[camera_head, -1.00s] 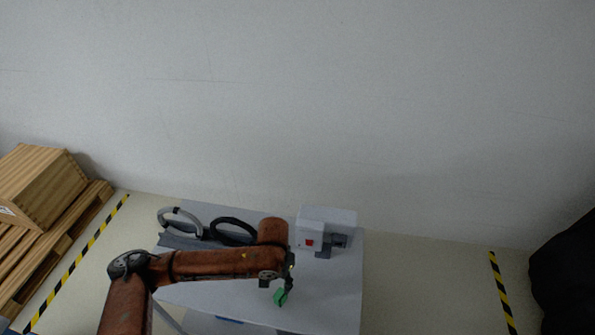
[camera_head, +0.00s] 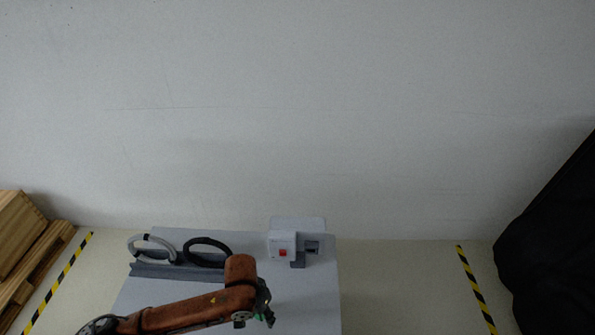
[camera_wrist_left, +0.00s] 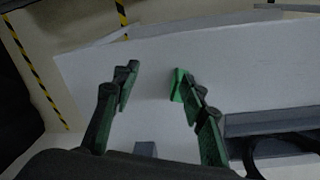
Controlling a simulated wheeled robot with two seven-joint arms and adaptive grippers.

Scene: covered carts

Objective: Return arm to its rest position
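My left arm (camera_head: 185,314) comes in from the lower left of the head view, reddish-brown, reaching over the grey-white table (camera_head: 312,310). My left gripper (camera_head: 267,316) is at the arm's end, low in the picture, over the table in front of the white box. In the left wrist view, the left gripper (camera_wrist_left: 156,80) has its dark fingers with green inner faces spread apart. Nothing shows between them except the table surface behind. My right arm and right gripper are not in view.
A white box (camera_head: 286,226) with a red button stands at the table's back. A grey ring (camera_head: 140,256) and a black ring (camera_head: 190,242) stand left of it. A wooden pallet (camera_head: 40,258) is at left, and a black covered shape (camera_head: 555,240) at right. Striped tape marks the floor.

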